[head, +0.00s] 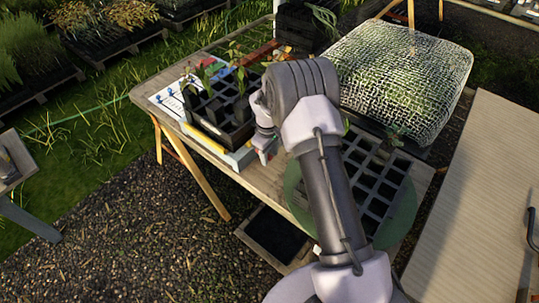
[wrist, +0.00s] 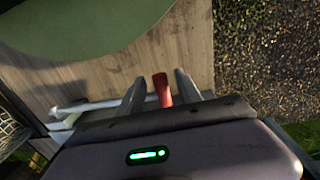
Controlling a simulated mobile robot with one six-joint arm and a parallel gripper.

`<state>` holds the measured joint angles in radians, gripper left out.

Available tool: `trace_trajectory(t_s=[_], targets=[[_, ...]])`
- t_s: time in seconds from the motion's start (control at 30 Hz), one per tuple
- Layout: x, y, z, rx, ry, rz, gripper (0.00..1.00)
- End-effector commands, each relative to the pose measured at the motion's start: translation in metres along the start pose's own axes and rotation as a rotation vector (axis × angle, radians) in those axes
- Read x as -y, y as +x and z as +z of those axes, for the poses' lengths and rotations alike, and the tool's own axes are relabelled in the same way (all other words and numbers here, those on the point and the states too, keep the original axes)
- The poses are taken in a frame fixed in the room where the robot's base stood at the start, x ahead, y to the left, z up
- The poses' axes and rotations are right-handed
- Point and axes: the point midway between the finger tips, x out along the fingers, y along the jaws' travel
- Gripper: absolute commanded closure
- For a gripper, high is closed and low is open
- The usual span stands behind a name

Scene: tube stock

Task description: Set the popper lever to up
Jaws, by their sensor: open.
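The popper (head: 236,158) is a low pale blue and white unit at the left part of the wooden table, with a black pot tray (head: 238,136) on top. Its red lever grip (wrist: 162,89) shows between the fingers in the wrist view, beside a pale bar (wrist: 95,104). My gripper (wrist: 160,76) is open, with one finger on each side of the red grip; I cannot tell whether either touches it. In the head view my gripper (head: 265,150) is at the popper's right front corner. My arm hides part of the popper, and the lever's angle is unclear.
A black cell tray (head: 374,208) lies on a green round mat (head: 408,212) to the right. A mesh-covered tray (head: 400,75) stands at the back right. The wooden table (wrist: 160,50) is bare near the gripper, and its edge drops to gravel (wrist: 265,60).

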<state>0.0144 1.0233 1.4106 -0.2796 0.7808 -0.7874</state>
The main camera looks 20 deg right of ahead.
Motion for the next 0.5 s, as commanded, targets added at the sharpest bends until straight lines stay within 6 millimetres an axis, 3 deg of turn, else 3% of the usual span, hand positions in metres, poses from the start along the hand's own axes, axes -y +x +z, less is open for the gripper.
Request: trace_trajectory(t_s=[0.1, 0.3, 0.5], targets=[[0.0000, -0.0004, 0.0000, 0.000, 0.000, 0.000, 0.59], [0.0001, -0.0005, 0.0001, 0.000, 0.000, 0.000, 0.98], [0.0001, -0.0005, 0.0001, 0.000, 0.000, 0.000, 1.00]])
